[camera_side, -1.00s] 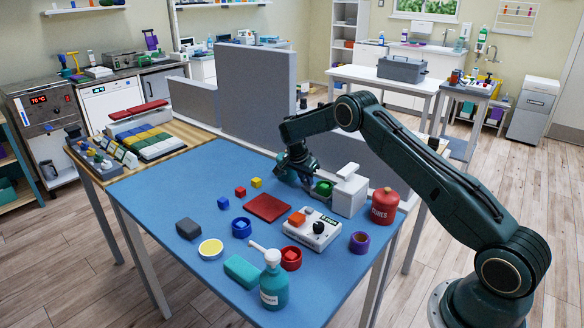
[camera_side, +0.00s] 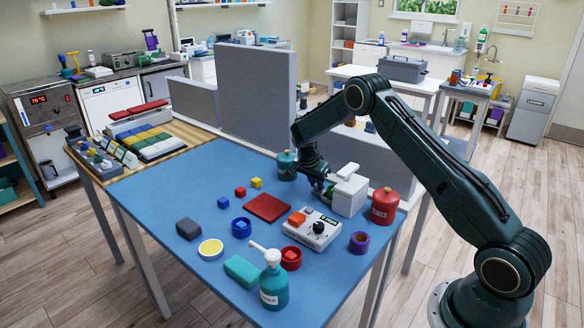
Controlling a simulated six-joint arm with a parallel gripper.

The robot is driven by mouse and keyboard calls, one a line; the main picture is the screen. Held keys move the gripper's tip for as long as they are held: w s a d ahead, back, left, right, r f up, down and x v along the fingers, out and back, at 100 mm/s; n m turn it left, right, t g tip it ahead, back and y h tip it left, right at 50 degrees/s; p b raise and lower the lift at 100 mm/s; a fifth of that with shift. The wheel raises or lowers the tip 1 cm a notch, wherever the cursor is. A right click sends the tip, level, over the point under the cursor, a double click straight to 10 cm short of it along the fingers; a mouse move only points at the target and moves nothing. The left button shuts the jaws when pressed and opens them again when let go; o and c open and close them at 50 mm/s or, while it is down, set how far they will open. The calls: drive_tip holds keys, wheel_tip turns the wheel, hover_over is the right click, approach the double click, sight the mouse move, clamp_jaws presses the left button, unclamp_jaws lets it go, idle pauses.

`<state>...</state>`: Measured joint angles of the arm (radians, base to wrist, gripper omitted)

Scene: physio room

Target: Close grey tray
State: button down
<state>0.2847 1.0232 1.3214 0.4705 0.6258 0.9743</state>
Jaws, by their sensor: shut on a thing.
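A light grey box-shaped unit (camera_side: 350,195) with a raised block on its top stands at the right back of the blue table. The grey tray is at its left side, low down, and is mostly hidden by my gripper and the unit. A bit of a green thing (camera_side: 328,192) shows there. My gripper (camera_side: 318,189) points down right against the unit's left side. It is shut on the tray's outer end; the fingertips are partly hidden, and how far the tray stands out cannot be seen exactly.
A dark green jar (camera_side: 287,166) stands left behind my gripper, and a red jar (camera_side: 384,206) right of the unit. A control box (camera_side: 314,229) and a red mat (camera_side: 268,208) lie in front. Grey partitions (camera_side: 258,95) rise behind.

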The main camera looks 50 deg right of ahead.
drive_tip(key=shift+r, duration=0.1)
drive_tip(key=c, duration=1.3)
unclamp_jaws()
drive_tip(key=v, duration=1.3)
drive_tip(key=shift+a+r, duration=0.2)
drive_tip(key=shift+r, duration=0.1)
